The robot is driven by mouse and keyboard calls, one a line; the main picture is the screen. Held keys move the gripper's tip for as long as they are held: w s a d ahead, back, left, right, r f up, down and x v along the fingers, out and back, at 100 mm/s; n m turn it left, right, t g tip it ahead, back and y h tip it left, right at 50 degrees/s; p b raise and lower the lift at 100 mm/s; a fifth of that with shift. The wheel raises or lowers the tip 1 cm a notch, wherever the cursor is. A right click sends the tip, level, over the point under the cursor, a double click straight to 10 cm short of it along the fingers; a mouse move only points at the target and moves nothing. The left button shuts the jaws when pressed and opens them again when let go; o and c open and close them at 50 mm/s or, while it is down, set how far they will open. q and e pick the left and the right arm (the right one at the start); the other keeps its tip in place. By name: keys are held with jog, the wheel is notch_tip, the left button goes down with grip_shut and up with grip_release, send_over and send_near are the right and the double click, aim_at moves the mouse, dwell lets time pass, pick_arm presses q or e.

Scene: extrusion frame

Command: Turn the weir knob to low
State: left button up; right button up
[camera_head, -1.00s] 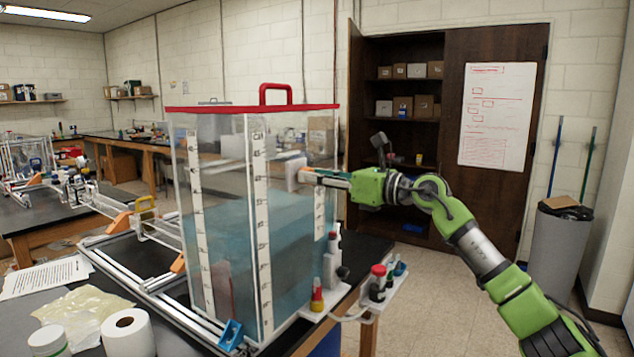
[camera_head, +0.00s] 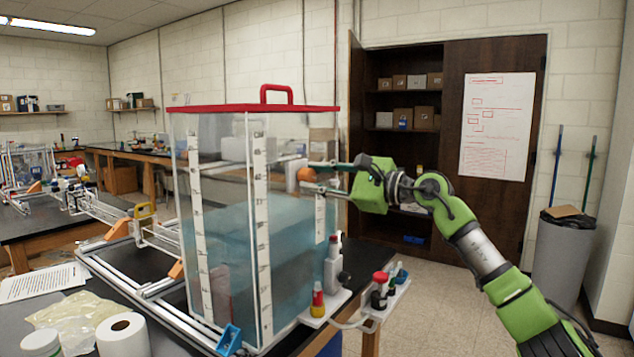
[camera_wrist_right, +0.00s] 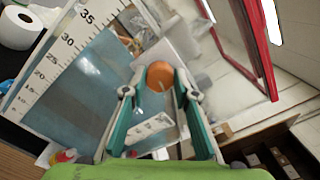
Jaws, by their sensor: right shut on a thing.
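The weir knob (camera_head: 307,174) is a round orange knob on the right side of the clear water tank (camera_head: 222,215). It also shows in the right wrist view (camera_wrist_right: 160,76), with a short pale line on its face and a white block (camera_wrist_right: 168,45) behind it. My right gripper (camera_head: 313,176) is shut on the knob, one finger above and one below it in the head view. In the wrist view its fingertips (camera_wrist_right: 159,82) sit on both sides of the knob. No low marking is readable. My left gripper is not in view.
The tank has a red lid (camera_head: 215,107) with a handle and white scale strips. Small bottles (camera_head: 318,300) stand in white holders at its lower right, below my right arm.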

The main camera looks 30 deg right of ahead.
jog(key=shift+f+n+b, duration=0.25)
jog(key=shift+n+b, duration=0.05)
jog(key=shift+n, duration=1.3)
jog(key=o, duration=1.1)
jog(key=shift+r, duration=0.1)
jog(key=shift+s, duration=0.1)
jog(key=shift+v, duration=3.65)
